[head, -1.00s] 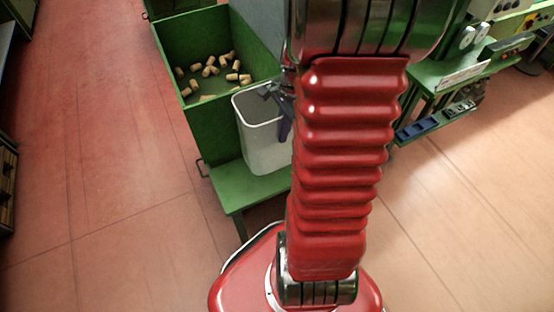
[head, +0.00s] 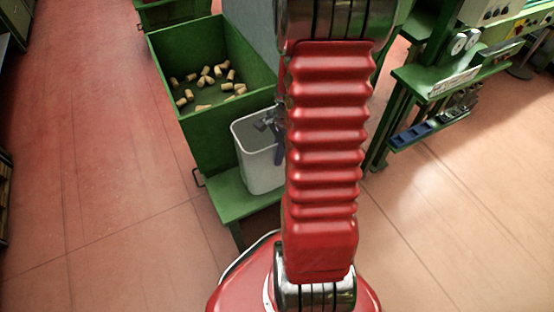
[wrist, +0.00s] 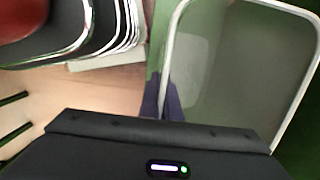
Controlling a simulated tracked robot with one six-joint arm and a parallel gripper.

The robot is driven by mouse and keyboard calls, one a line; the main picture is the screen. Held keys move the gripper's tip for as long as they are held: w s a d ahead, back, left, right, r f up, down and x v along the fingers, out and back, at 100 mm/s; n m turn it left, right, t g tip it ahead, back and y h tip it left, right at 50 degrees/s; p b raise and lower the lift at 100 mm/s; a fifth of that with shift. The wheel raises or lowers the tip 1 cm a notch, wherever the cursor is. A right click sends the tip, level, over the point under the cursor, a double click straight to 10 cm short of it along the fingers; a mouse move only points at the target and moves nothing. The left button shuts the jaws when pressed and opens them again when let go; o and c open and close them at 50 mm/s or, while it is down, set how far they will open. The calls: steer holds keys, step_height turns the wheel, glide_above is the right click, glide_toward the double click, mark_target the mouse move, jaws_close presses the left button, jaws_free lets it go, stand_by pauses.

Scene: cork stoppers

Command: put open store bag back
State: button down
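A white open-topped container (head: 255,168), which may be the task's bag, is upright at the green shelf (head: 225,196) in front of the green bin. I cannot tell whether its base touches the shelf. My gripper (head: 277,150) is at its upper right rim, partly hidden by my arm. In the wrist view, the container's pale rim (wrist: 168,45) runs down to the gripper fingers (wrist: 162,100). The dark fingers lie close together on both sides of the wall and appear shut on it. The visible inside looks empty.
The green bin (head: 190,140) behind holds several loose corks (head: 207,78). A green workbench (head: 435,85) with a lower rack and blue tray (head: 412,135) stands to the right. Open reddish floor (head: 100,150) lies to the left and right.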

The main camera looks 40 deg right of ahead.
steer(key=shift+f, duration=0.8)
steer(key=c, duration=2)
jaws_free()
steer(key=shift+f, duration=0.1)
steer(key=r, duration=0.4)
steer(key=d+r, duration=0.1)
steer(key=r, duration=0.7)
steer(key=shift+s+d, duration=0.3)
steer(key=shift+d, duration=0.05)
